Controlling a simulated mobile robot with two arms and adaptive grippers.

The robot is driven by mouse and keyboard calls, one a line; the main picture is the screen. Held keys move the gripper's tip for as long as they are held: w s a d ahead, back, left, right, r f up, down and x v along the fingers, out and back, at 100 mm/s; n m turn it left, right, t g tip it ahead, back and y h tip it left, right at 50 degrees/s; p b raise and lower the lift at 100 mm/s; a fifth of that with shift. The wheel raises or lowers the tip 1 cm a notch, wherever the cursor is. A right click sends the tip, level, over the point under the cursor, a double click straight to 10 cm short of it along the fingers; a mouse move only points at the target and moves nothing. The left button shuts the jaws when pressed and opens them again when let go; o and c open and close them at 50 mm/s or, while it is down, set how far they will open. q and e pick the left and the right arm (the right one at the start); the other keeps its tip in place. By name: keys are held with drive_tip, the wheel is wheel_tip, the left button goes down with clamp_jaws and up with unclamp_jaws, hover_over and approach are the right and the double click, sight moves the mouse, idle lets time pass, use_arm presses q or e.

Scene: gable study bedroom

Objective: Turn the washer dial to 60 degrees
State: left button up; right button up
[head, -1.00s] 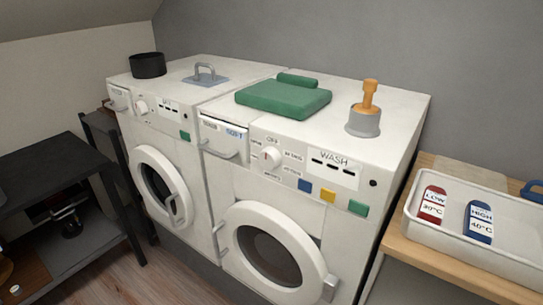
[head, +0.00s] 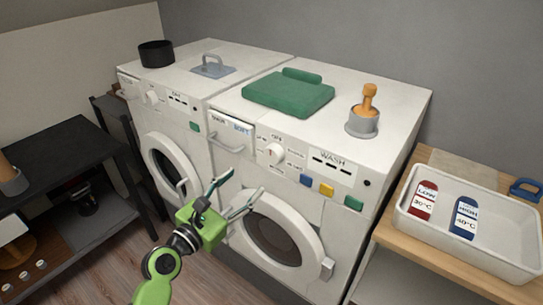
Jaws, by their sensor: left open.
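The washer (head: 345,208) stands right of a second white machine, with "WASH" on its panel. Its white round dial (head: 275,151) sits on the front panel below "OFF", with small labels around it that are too small to read. A red mark on the dial points up, near "OFF". My left gripper (head: 238,196) is open and empty in front of the washer, below and left of the dial and apart from it. It overlaps the upper left of the round door in the picture. My right gripper is not in view.
Blue, yellow and green buttons (head: 326,189) lie right of the dial. The detergent drawer handle (head: 227,143) juts out left of it. The washer door (head: 275,241) is closed. A white tray (head: 500,249) with a red and a blue tag stands on the right shelf.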

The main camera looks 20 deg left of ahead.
sight(271, 157)
use_arm(q)
drive_tip(key=p+x, duration=0.1)
drive_tip(key=x, duration=1.2)
drive_tip(key=shift+f+p, duration=0.15)
drive_tip(key=shift+p, duration=0.2)
drive_tip(key=c, duration=1.1)
